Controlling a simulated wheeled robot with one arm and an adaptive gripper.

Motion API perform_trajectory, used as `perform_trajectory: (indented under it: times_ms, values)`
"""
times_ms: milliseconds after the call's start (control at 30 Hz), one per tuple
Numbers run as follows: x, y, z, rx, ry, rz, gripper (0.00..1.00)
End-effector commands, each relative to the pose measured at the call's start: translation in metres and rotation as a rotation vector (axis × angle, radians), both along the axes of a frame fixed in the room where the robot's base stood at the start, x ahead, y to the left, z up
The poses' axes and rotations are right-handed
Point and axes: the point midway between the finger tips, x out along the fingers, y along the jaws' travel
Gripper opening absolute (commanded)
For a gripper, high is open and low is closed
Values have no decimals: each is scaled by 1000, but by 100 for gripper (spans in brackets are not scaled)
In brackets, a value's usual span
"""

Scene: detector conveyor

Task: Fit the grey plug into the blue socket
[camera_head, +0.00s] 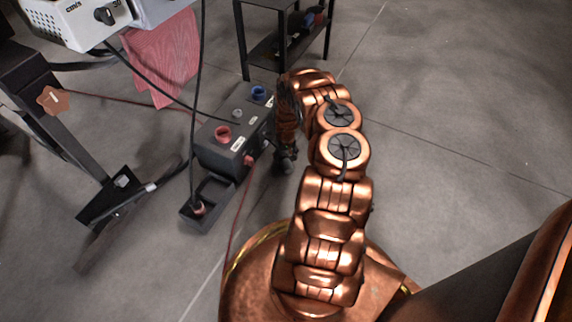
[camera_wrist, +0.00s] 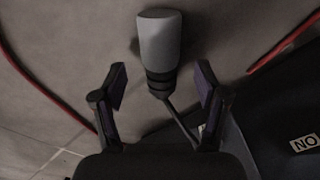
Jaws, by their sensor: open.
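The grey plug (camera_wrist: 160,42), a rounded grey body with a black ribbed neck and a dark cable, shows at the top middle of the wrist view. My gripper (camera_wrist: 161,78) is open, with one finger on each side of the plug's neck and a gap on both sides. The grey body lies beyond the fingertips. In the head view my gripper (camera_head: 286,158) is a dark shape beside the black box, and I cannot make out the plug there. The blue socket (camera_head: 258,92) is on top of the box's far end. It is not seen in the wrist view.
The black box (camera_head: 210,152) also bears a red socket (camera_head: 222,134). A low tray (camera_head: 187,215) joins its near end. Black and red cables run around it. A black shelf (camera_head: 244,50) stands behind and a white device (camera_head: 75,22) is upper left. The right floor is clear.

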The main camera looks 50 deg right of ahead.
Motion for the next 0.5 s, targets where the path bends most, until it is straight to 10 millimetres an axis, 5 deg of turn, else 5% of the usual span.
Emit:
perform_trajectory:
  times_ms: [167,433,500]
  values:
    - [-1,1,-27,2,1,0,73]
    - [-1,1,-28,1,2,-1,73]
    - [-1,1,-27,1,2,0,66]
